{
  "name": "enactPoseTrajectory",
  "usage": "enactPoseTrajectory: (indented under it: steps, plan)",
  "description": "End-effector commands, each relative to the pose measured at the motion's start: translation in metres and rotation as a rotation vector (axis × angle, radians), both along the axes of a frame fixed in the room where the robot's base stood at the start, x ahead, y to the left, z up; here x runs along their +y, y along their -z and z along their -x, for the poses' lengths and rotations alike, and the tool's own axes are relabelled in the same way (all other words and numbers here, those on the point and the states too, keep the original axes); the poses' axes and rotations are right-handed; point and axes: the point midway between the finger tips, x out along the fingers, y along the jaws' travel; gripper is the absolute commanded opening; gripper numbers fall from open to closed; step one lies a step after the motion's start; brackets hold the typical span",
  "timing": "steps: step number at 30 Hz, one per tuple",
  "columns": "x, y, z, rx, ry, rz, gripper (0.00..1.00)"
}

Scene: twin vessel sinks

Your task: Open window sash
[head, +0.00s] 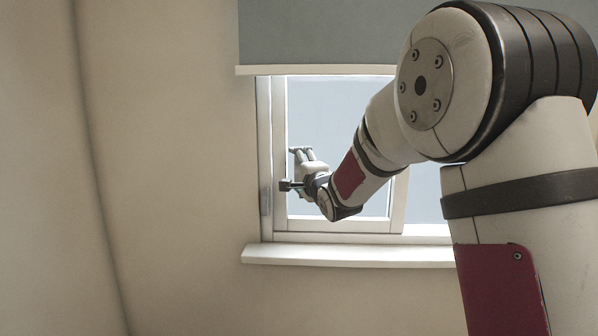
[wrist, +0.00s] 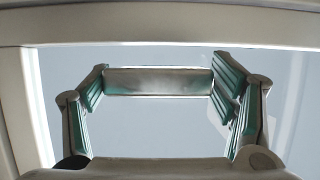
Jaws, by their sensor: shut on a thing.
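The window sash (head: 335,225) is a white frame with a pale pane, seen in the head view beneath a grey blind. Its right stile looks slanted, and pale background shows to the right of it. My gripper (head: 302,152) is in front of the pane near the sash's left side. In the wrist view, my gripper's green-padded fingers (wrist: 158,85) are closed in on the two ends of a short grey metallic bar (wrist: 158,80), which looks like a handle. Where the bar joins the sash is not visible. White sash frame (wrist: 180,32) runs along the top of the wrist view.
A grey blind (head: 315,30) covers the upper window. A white sill (head: 345,256) juts out below. Beige wall (head: 160,150) lies to the left, with free room there. My own arm hides much of the window's right side.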

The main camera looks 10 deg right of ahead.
Motion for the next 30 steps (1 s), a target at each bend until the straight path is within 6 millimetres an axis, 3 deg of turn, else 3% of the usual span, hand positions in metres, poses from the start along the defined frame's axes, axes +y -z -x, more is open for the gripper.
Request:
enactPoseTrajectory:
  steps: [5, 8, 14, 24, 30]
  plan:
    - [-0.009, 0.001, 0.0, 0.003, 0.005, -0.008, 0.27]
    - [-0.025, 0.0, 0.005, 0.004, 0.011, -0.009, 0.26]
    - [-0.077, -0.002, 0.022, 0.003, 0.021, -0.009, 0.25]
    - [-0.182, -0.004, 0.059, 0.003, 0.019, -0.011, 0.25]
    - [-0.231, -0.003, 0.075, 0.001, 0.016, -0.011, 0.25]
